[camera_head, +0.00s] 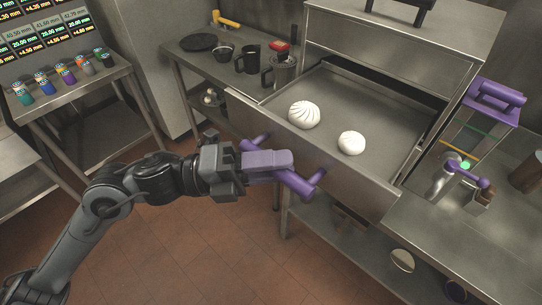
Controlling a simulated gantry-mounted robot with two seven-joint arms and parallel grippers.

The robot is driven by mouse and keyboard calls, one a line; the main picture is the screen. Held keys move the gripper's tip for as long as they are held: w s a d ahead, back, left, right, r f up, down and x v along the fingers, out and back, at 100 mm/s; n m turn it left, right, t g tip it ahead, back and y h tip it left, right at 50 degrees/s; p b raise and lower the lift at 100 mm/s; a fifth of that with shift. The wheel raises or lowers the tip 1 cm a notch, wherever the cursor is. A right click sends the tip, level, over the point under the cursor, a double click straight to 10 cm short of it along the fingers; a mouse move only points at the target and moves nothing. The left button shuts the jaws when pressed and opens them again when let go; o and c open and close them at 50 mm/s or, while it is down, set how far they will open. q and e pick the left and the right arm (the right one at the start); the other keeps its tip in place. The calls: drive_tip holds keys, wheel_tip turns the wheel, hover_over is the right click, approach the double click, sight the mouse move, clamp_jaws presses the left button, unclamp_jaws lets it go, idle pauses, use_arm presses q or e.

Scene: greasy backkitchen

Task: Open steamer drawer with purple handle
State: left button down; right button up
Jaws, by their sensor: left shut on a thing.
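The steamer drawer (352,182) is pulled well out from the steel steamer body (395,50), and its inside is visible from above. A purple handle (300,187) is fixed to the outside of the drawer front. My left gripper (280,163) is shut on the middle of this handle, in front of the drawer. The fingers hide part of the bar. Inside the drawer are a large pleated white bun (304,115) and a smaller white bun (351,143). My right gripper is not in view.
A side table behind the drawer holds a dark mug (248,58), a pot (223,52) and a black plate (199,42). A purple-topped item (496,95) stands right of the steamer. Colourful jars (67,74) stand on the left stand. Tiled floor lies open below my arm.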

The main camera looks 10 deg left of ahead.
use_arm(q)
drive_tip(key=c, duration=0.9)
unclamp_jaws()
drive_tip(key=shift+a+f, duration=0.15)
drive_tip(key=shift+a, duration=0.4)
drive_tip(key=b+v, duration=0.4)
drive_tip(key=v, duration=0.5)
drive_tip(key=shift+s+a, duration=0.15)
drive_tip(key=shift+a, duration=0.2)
